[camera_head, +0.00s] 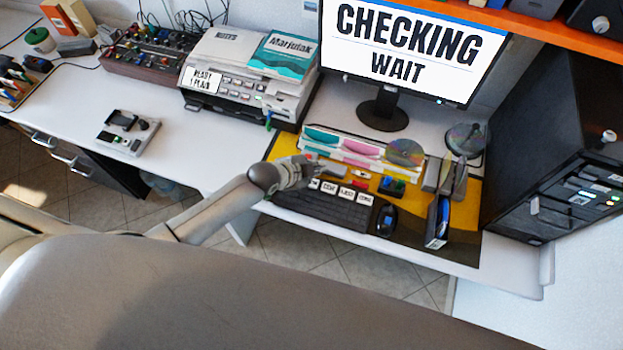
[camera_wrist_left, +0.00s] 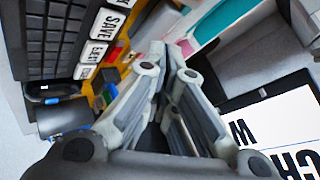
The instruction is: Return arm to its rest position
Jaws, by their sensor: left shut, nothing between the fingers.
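My left arm comes in from the left in the head view, over the desk. My left gripper (camera_head: 312,162) is shut and empty, above the back of the keyboard and beside the labelled keys. In the wrist view the two fingers (camera_wrist_left: 170,48) meet at their tips with nothing between them. My right gripper is not in view. The monitor (camera_head: 415,48) reads "CHECKING WAIT".
Close to the gripper are a black keyboard (camera_head: 318,208), labelled keys (camera_head: 346,192), a mouse (camera_head: 386,221) and upright holders (camera_head: 438,215). A printer (camera_head: 243,75) stands to the left. A black cabinet (camera_head: 545,140) stands right. The white desk at left has bare room.

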